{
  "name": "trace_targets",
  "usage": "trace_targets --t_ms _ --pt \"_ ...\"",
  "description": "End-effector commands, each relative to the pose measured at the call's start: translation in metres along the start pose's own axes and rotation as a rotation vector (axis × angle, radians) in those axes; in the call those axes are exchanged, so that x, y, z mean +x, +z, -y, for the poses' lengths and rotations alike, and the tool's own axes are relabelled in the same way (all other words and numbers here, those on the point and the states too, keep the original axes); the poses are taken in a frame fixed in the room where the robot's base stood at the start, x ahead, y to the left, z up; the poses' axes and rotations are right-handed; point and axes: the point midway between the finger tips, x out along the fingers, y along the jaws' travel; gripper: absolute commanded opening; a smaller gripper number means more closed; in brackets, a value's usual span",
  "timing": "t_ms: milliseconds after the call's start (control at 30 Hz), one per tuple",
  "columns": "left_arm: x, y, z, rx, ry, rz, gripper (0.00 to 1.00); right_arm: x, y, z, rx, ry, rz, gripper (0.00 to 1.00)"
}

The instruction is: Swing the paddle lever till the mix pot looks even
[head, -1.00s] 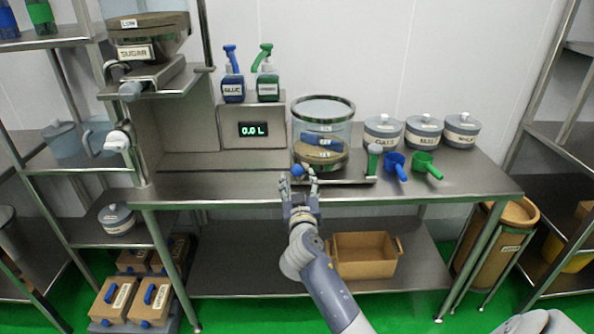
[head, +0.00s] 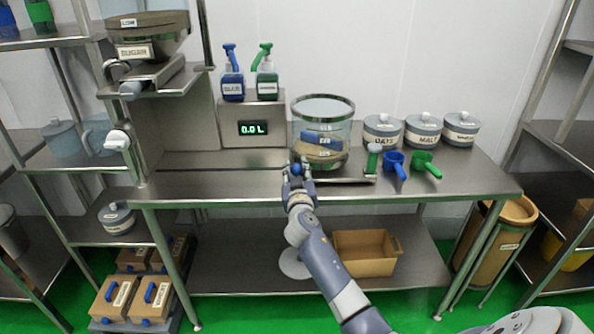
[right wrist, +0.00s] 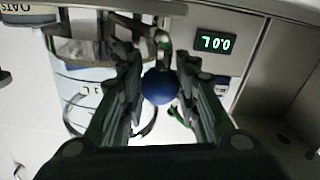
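The mix pot (head: 322,111) is a clear round vessel with a dark metal rim on the steel bench, and it also shows upside down in the right wrist view (right wrist: 78,95). Its contents look uneven, with a blue patch above a tan-brown layer. A blue ball knob (right wrist: 160,87), apparently the paddle lever's end, sits at the pot's front left. My right gripper (head: 299,167) is at the knob, with its fingers (right wrist: 160,75) on either side, close against it, seemingly shut on it. The rest of the lever is mostly hidden. My left gripper is out of view.
A display box (head: 252,128) reading 0.0 L stands left of the pot, with blue and green pump bottles (head: 232,82) on top. Green and blue scoops (head: 397,166) and lidded grey tubs (head: 383,131) stand right.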

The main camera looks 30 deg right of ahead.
Motion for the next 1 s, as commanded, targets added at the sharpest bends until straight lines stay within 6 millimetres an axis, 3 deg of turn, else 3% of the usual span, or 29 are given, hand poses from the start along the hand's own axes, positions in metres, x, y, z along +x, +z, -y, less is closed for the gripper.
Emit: trace_targets --t_ms 67,467,800,1000 --pt "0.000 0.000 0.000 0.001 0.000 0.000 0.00 0.000 0.000 0.000 0.000 0.000 0.000 0.00" --pt "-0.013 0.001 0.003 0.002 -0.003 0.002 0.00 -0.005 0.000 -0.009 -0.003 -0.053 -0.009 0.00" --pt "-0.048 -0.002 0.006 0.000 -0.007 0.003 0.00 -0.019 0.005 -0.043 -0.009 -0.285 -0.052 0.00" --pt "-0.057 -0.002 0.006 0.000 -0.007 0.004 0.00 -0.024 0.013 -0.068 -0.011 -0.452 -0.084 0.00"
